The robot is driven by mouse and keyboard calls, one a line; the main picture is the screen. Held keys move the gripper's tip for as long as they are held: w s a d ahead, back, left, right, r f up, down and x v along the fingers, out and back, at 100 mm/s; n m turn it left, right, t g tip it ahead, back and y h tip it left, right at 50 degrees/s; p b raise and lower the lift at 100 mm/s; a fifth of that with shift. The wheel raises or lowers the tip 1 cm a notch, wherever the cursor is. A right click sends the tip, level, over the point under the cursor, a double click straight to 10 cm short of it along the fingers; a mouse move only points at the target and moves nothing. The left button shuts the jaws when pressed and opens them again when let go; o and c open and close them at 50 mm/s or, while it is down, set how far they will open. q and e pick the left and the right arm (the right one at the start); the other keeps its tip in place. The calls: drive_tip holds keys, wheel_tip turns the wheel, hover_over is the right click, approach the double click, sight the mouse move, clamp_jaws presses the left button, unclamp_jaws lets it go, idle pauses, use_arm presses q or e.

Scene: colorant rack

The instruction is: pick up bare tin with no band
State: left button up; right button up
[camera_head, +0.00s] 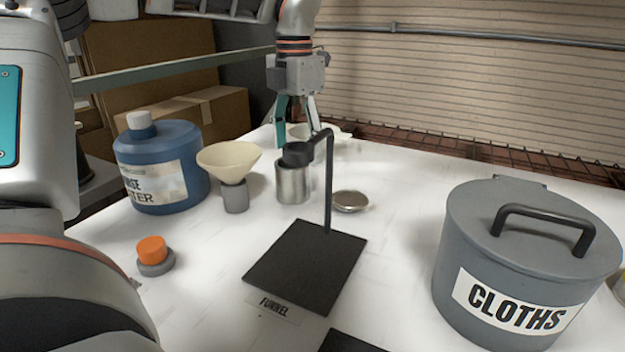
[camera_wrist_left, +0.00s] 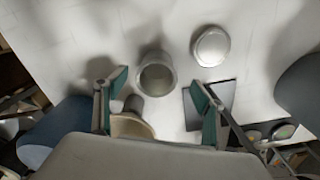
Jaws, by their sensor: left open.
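A plain metal tin (camera_head: 292,184) stands upright on the white table, with no band visible on it. In the left wrist view the tin (camera_wrist_left: 156,74) is seen from above with its mouth open. My left gripper (camera_head: 297,130) points down in the head view, behind and above the tin. Its green-tipped fingers are open and empty. In the left wrist view my left gripper (camera_wrist_left: 160,88) has one finger on each side of the tin's line, apart from it. The black holder of a stand overlaps the tin's top in the head view. My right gripper is not in view.
The black funnel stand (camera_head: 305,262) has an upright post close to the tin. A cream funnel (camera_head: 229,160) and a blue jug (camera_head: 160,165) stand left. A round metal lid (camera_head: 350,201) lies right of the tin. A grey CLOTHS bin (camera_head: 460,250) stands at right.

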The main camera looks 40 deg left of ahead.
sight(293, 177)
use_arm(q)
drive_tip(key=shift+s+f, duration=0.25)
drive_tip(key=shift+f, duration=0.8)
drive_tip(key=f, duration=0.5)
drive_tip(key=shift+s+a+f+b, duration=0.15)
drive_tip(key=shift+a+f+b, duration=0.05)
drive_tip(key=shift+a+b, duration=0.1)
drive_tip(key=c, duration=1.2)
